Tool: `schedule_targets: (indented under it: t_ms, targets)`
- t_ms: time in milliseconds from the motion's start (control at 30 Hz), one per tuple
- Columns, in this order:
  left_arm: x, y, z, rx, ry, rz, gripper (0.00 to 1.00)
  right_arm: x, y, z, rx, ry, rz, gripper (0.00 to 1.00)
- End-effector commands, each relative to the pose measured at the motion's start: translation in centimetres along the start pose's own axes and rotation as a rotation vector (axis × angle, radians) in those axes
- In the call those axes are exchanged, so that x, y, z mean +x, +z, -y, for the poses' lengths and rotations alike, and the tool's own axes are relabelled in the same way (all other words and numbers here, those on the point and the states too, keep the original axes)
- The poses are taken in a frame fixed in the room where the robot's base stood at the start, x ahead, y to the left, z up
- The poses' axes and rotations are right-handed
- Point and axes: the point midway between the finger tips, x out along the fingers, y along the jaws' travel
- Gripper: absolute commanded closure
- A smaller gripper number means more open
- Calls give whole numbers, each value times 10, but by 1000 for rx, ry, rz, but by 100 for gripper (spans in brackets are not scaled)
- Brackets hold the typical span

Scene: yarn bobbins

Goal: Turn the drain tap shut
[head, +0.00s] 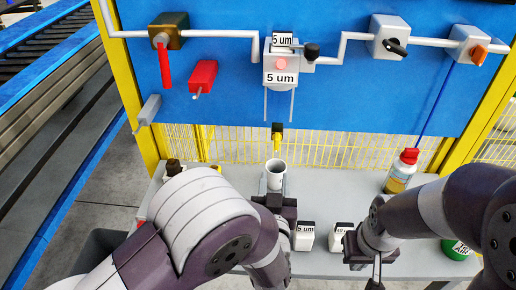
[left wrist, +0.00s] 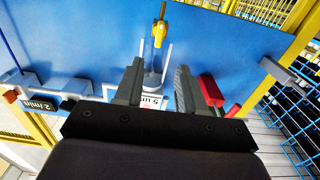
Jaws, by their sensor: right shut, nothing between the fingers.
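The drain tap (head: 277,140), with a small yellow handle, hangs below the grey filter housing (head: 281,70) marked "5 um". The handle points down in the head view. The tap also shows in the left wrist view (left wrist: 160,32), beyond the fingertips. My left gripper (left wrist: 157,75) is open and empty there, with the housing and its label between and behind the fingers. In the head view my left gripper (head: 275,203) is below the tap and apart from it; its fingers are partly hidden. My right gripper (head: 375,272) is shut and empty at the lower right.
A pale cup (head: 275,171) stands under the tap. A red-handled valve (head: 165,60), a black-knobbed valve (head: 390,42) and an orange-knobbed valve (head: 475,50) sit on the pipe.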

Motion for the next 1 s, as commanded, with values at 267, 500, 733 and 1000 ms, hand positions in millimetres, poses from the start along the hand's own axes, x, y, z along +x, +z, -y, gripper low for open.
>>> schedule_targets:
  t_ms: [267, 500, 733, 1000]
  targets:
    - [61, -3, 2, 0, -7, -3, 61, -11, -2, 0, 0, 0, 0, 100]
    - [111, -2, 2, 0, -4, -2, 61, -17, -2, 0, 0, 0, 0, 100]
    - [124, -2, 1, 0, -1, -3, 61, -18, -2, 0, 0, 0, 0, 100]
    - [124, -1, 1, 0, -1, -2, 93, -18, -2, 0, 0, 0, 0, 100]
